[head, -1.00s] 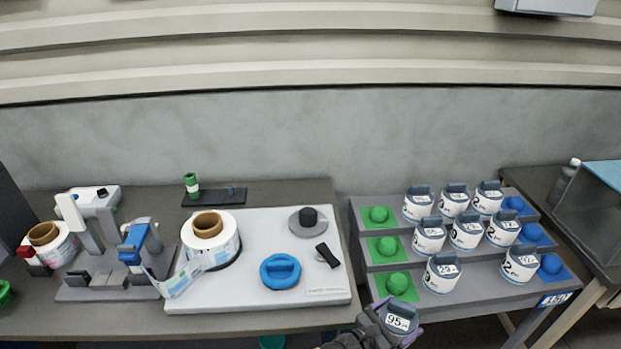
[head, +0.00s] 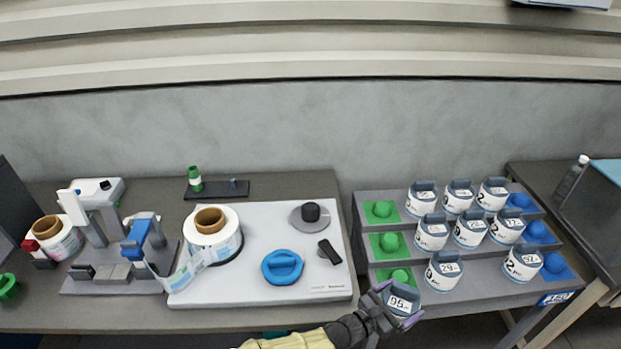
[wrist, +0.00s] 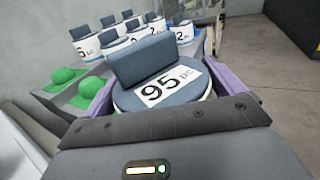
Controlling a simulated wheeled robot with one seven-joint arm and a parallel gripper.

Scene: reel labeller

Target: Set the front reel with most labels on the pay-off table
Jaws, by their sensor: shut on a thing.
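My gripper (head: 397,304) is shut on a reel (head: 403,298) with a dark blue-grey top and a white label reading 95 pc. The wrist view shows this reel (wrist: 160,88) between the purple fingers, its raised grip block upright. It is held in front of the stepped rack, off the rack's lower left corner. A grey disc with a black hub (head: 310,212), which looks like the pay-off table, is on the white machine plate (head: 255,255). No reel is on it. Front-step reels left on the rack are one reading about 29 (head: 444,270) and another (head: 522,263), its number unclear.
The stepped rack (head: 425,297) holds several more reels behind, with green domes at left and blue domes at right. A labelling device (head: 120,255) stands left.

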